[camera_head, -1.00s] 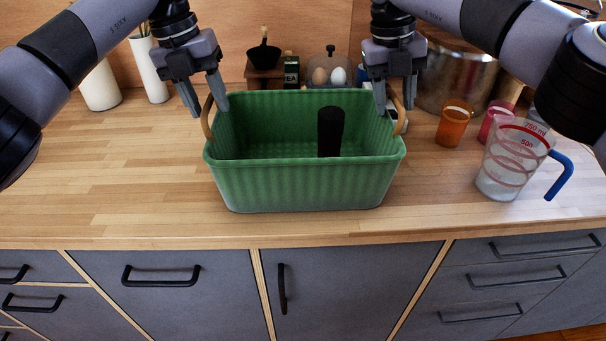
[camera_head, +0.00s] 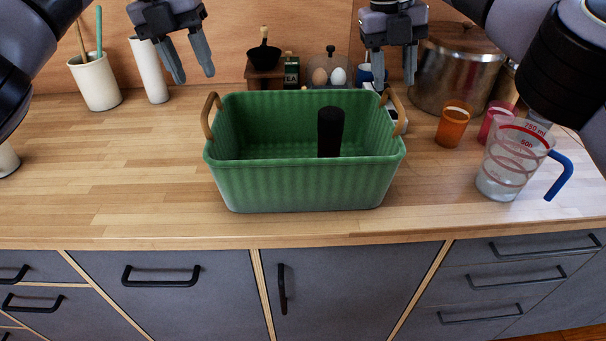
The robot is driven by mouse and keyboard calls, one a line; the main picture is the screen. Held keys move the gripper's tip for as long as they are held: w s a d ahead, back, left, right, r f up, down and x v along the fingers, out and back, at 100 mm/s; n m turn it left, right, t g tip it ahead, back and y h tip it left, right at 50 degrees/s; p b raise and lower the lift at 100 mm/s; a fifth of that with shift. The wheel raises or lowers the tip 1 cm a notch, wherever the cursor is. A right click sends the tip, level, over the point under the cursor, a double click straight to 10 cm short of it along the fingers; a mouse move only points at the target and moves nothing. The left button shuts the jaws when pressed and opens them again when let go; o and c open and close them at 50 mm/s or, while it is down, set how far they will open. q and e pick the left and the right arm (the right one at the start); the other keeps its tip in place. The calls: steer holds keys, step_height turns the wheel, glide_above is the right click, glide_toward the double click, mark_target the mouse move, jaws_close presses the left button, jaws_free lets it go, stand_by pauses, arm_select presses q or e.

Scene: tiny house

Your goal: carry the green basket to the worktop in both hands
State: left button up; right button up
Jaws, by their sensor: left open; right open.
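The green basket (camera_head: 300,188) stands upright on the wooden worktop (camera_head: 110,190), close to its front edge. It has a tan handle at each end, the left handle (camera_head: 207,115) and the right handle (camera_head: 397,108). A black cylindrical object (camera_head: 330,132) stands inside it. My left gripper (camera_head: 194,79) is open and empty, above and to the left of the left handle, apart from it. My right gripper (camera_head: 395,83) is open and empty, just above the right handle in the picture. It looks clear of the handle.
On the right stand a measuring jug (camera_head: 512,160) with a blue handle, an orange cup (camera_head: 453,125), a pink cup (camera_head: 494,120) and a large metal pot (camera_head: 455,75). A white utensil crock (camera_head: 95,82) stands back left.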

steer(key=shift+a+r, duration=0.25)
steer(key=shift+r, duration=0.9)
